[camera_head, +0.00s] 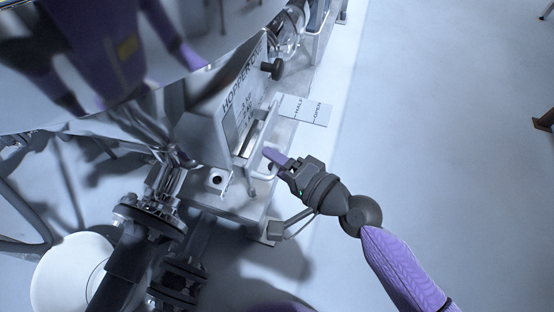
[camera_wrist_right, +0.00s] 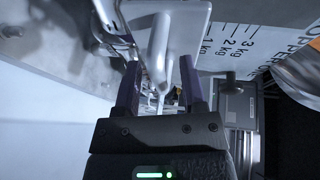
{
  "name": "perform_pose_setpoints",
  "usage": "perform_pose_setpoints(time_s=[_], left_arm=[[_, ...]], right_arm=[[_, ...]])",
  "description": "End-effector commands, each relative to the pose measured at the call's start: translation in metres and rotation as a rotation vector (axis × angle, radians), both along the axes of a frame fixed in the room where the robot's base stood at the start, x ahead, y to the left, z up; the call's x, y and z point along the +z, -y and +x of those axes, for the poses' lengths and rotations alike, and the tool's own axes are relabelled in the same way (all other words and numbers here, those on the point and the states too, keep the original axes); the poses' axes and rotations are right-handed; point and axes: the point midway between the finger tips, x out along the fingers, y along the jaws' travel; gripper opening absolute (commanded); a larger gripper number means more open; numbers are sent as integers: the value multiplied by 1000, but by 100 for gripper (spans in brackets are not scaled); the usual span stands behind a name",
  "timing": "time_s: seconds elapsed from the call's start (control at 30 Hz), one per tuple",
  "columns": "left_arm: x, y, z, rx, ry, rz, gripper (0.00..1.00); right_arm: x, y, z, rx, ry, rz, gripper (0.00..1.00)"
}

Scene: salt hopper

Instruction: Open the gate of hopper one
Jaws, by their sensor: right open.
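Hopper one (camera_head: 215,125) is a grey metal housing with its name printed on the side, and its markings also show in the wrist view (camera_wrist_right: 245,50). A pale gate handle (camera_head: 263,133) runs along its front, beside a white plate (camera_head: 306,110) marked HALF and OPEN. My right gripper (camera_head: 271,160) is at the near end of the handle. In the right wrist view the open fingers (camera_wrist_right: 160,85) stand either side of a pale bar (camera_wrist_right: 158,45), apparently the handle, with gaps beside it. Whether a finger touches it is unclear. My left gripper is not in view.
A black knob (camera_head: 272,70) sticks out farther along the hopper. Flanged pipework (camera_head: 150,215) and a white round object (camera_head: 70,275) stand at lower left. The shiny vessel (camera_head: 110,60) above mirrors my body.

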Motion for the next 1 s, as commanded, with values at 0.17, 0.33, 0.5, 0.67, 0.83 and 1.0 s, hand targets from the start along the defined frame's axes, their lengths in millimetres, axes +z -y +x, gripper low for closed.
perform_pose_setpoints(time_s=[0.17,0.33,0.5,0.67,0.83,1.0], left_arm=[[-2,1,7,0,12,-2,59],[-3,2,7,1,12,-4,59],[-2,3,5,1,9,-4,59],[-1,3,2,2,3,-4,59],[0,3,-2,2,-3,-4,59],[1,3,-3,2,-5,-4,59]], right_arm=[[0,0,0,0,1,-1,53],[0,0,0,0,0,-1,17],[0,0,0,0,0,-1,0],[0,0,0,0,0,-1,0],[0,1,0,0,0,-1,0],[0,1,0,-1,0,-1,0]])
